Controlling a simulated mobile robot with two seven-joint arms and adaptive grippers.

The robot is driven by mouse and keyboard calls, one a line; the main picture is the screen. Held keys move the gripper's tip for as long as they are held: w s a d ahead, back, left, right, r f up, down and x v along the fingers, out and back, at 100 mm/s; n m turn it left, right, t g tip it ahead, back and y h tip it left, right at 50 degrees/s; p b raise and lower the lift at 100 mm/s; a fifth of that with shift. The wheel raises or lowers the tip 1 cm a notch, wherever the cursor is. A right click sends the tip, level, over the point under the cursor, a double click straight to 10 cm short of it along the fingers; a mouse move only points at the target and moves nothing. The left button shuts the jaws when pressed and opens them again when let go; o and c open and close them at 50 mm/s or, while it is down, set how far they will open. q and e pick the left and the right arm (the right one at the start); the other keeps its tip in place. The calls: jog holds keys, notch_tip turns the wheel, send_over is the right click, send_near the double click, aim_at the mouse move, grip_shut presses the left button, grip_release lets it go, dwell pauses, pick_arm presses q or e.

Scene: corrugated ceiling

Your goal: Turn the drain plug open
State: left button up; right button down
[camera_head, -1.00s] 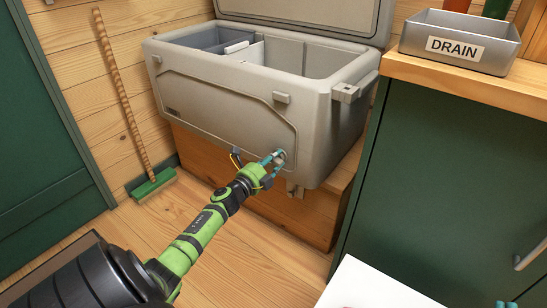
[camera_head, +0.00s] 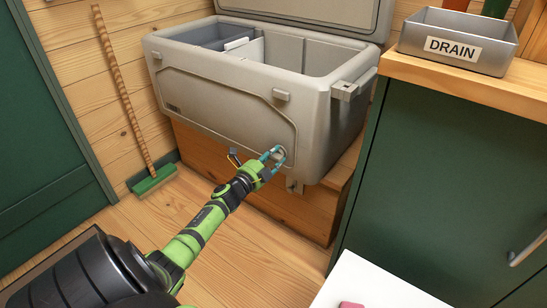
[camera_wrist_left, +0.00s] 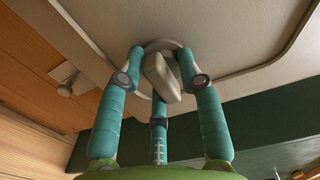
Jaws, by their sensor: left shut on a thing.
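The drain plug is on the lower right of the front wall of a grey cooler (camera_head: 225,95). In the left wrist view the plug (camera_wrist_left: 162,76) is a pale, tilted bar-shaped grip inside a round ring. My left gripper (camera_head: 277,154) is at the plug. Its teal fingers reach around the plug from both sides and are shut on it in the wrist view (camera_wrist_left: 162,72). In the head view the fingers hide most of the plug. My right gripper is not in view.
The cooler's lid is open and it stands on a wooden bench (camera_head: 245,190). A green cabinet (camera_head: 430,185) stands close on the right, with a metal tray labelled DRAIN (camera_head: 457,43) on its wooden top. A broom (camera_head: 125,100) leans on the left wall.

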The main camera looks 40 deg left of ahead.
pick_arm(q)
jog(key=o, duration=1.1)
jog(key=shift+w+r, duration=0.15)
jog(key=shift+r, duration=0.15)
jog(key=shift+d, duration=0.1)
jog(key=shift+f, duration=0.15)
jog(key=shift+s, duration=0.3)
jog(key=s+d, duration=0.1)
jog(key=s, duration=1)
jog(key=shift+s+d, duration=0.15)
jog(key=shift+s, duration=0.1)
